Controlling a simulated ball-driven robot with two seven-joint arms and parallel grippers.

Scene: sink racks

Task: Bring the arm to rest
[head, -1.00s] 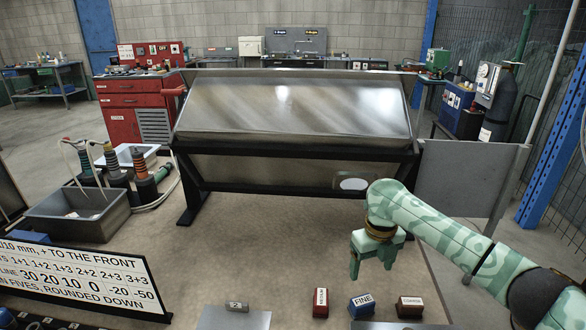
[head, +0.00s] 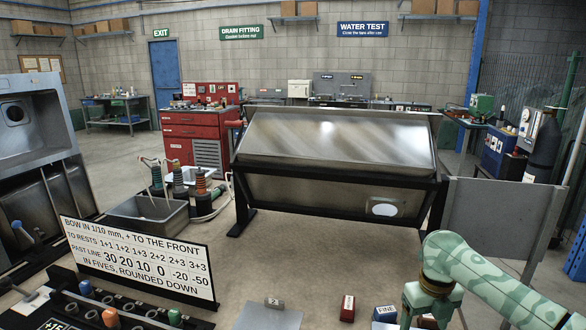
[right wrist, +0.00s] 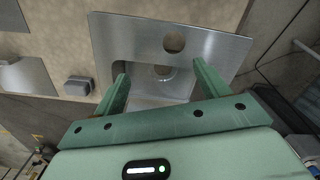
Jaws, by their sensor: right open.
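My right arm comes in from the right in the head view, with its green patterned links. Its gripper (head: 430,312) hangs downward near the bottom right edge, beside a blue block marked FINE (head: 384,314). In the right wrist view the gripper (right wrist: 160,76) is open, its two fingers apart with nothing held between them. My left gripper is not in view.
A steel sink shell (head: 335,140) rests on a black rack (head: 240,195). A red block (head: 347,308) and a grey block (head: 273,302) stand at the front. A lettered sign (head: 135,260) and a grey bin (head: 150,220) are at left. The mid-table is clear.

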